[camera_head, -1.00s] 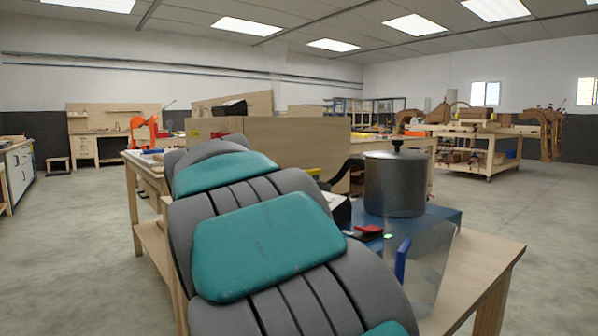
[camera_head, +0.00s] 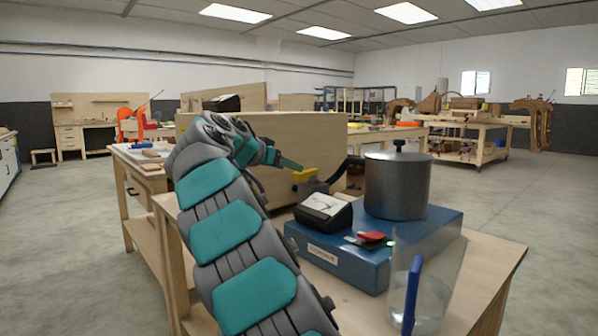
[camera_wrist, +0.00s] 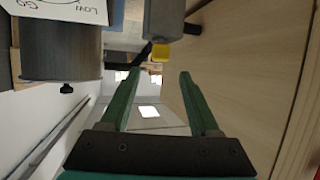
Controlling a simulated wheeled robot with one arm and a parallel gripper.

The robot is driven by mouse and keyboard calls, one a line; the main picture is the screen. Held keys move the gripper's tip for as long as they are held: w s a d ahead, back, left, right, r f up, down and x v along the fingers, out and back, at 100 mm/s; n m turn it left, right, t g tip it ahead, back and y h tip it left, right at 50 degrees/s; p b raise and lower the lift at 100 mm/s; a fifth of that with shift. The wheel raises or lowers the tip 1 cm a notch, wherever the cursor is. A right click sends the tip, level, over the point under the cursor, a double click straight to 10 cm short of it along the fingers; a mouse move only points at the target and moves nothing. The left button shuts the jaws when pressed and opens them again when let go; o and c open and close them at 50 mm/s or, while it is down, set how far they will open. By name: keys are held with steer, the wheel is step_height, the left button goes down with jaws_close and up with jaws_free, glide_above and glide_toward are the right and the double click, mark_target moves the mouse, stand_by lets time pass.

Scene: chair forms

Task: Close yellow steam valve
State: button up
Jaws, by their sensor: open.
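The yellow steam valve handle (camera_head: 305,175) sits on a grey block behind the dial gauge (camera_head: 323,210). In the wrist view the yellow handle (camera_wrist: 160,52) shows at the end of the grey block (camera_wrist: 163,20), partly hidden by it. My gripper (camera_head: 291,164) is just left of and slightly above the handle in the head view. In the wrist view my gripper (camera_wrist: 159,76) has its two green fingers apart with nothing between the tips. The handle appears beyond the tips, between their lines. Whether a finger touches it, I cannot tell.
A metal pot (camera_head: 398,185) stands on the blue base (camera_head: 330,252), with a red switch (camera_head: 372,237) in front. A clear jug (camera_head: 425,290) with a blue handle is at the right. A wooden panel (camera_head: 255,150) rises behind my gripper.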

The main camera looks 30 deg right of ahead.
mark_target(306, 174)
steer(key=p+x, duration=0.1)
steer(key=x, duration=0.6)
steer(key=shift+d+f, duration=0.15)
jaws_close()
stand_by(0.3)
stand_by(0.9)
